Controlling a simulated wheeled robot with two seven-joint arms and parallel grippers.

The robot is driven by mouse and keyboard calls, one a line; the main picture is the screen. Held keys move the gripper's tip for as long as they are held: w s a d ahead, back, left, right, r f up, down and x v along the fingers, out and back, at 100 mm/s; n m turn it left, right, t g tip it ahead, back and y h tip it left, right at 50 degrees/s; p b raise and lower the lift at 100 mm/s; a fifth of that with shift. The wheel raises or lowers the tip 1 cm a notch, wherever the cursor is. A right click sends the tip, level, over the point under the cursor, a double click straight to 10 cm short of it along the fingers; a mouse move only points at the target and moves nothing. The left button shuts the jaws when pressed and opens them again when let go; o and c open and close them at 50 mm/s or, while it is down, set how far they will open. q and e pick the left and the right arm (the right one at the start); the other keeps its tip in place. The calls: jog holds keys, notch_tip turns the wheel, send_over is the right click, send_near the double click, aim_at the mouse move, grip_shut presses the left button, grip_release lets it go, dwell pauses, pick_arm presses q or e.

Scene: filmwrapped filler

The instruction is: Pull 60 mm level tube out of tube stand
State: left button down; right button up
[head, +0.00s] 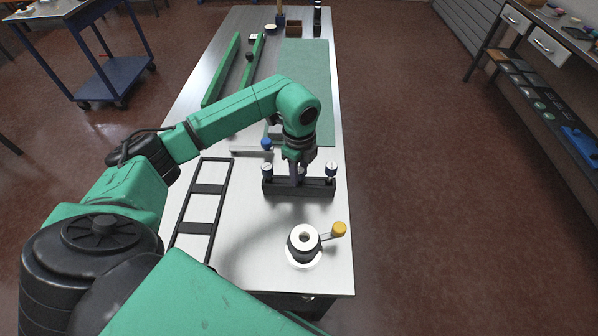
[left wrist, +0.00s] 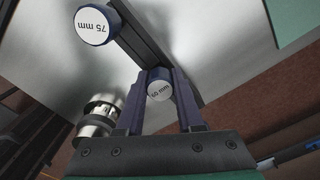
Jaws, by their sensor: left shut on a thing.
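The tube stand (head: 315,188) is a long black block near the right edge of the bench; part of it also shows in the left wrist view (left wrist: 140,35). My left gripper (head: 297,179) points down over its middle. In the left wrist view, my left gripper's fingers (left wrist: 161,104) are shut on the 60 mm level tube (left wrist: 159,86), dark blue with a white labelled cap. The tube stands in line with the stand; its lower end is hidden. A 75 mm tube (left wrist: 93,25) stands at one end. In the head view, white-capped tubes stand at the left (head: 267,169) and right (head: 331,170) ends.
A black ladder-like frame (head: 205,205) lies left of the stand. A blue ball-topped part (head: 267,143) stands just behind. Green rails (head: 221,72) and a green mat (head: 310,80) lie farther back.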

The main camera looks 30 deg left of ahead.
pick_arm(q)
jog(key=shift+r+p, duration=0.6)
jog(key=shift+r, duration=0.25)
